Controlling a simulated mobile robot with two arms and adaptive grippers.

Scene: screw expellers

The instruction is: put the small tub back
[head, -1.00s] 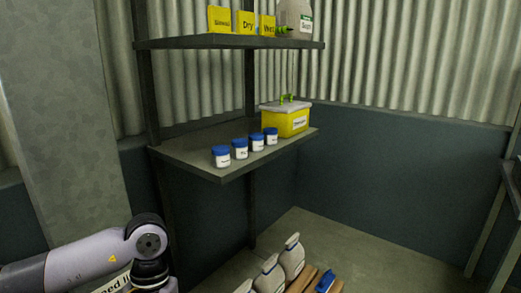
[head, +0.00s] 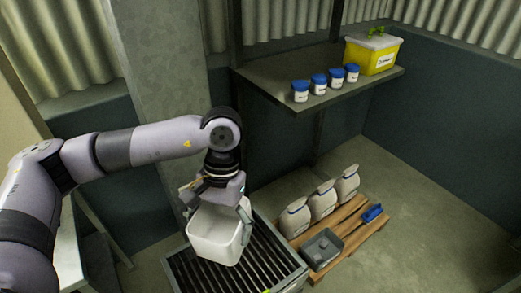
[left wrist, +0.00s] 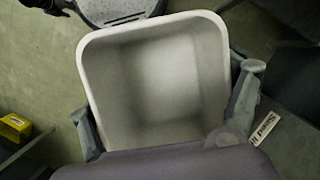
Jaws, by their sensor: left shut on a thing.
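The small tub (head: 214,236) is a white, square, open-topped container. My left gripper (head: 216,208) is shut on it, with its fingers at two opposite sides of the tub. The tub hangs over a dark slatted grate (head: 188,270), tilted in the head view; I cannot tell whether it touches the slats. In the left wrist view the tub (left wrist: 155,90) looks empty inside, and the fingers flank it. My right gripper is not in view.
A shelf (head: 275,73) holds several blue-lidded jars (head: 319,84) and a yellow box (head: 371,55). The floor at right is clear.

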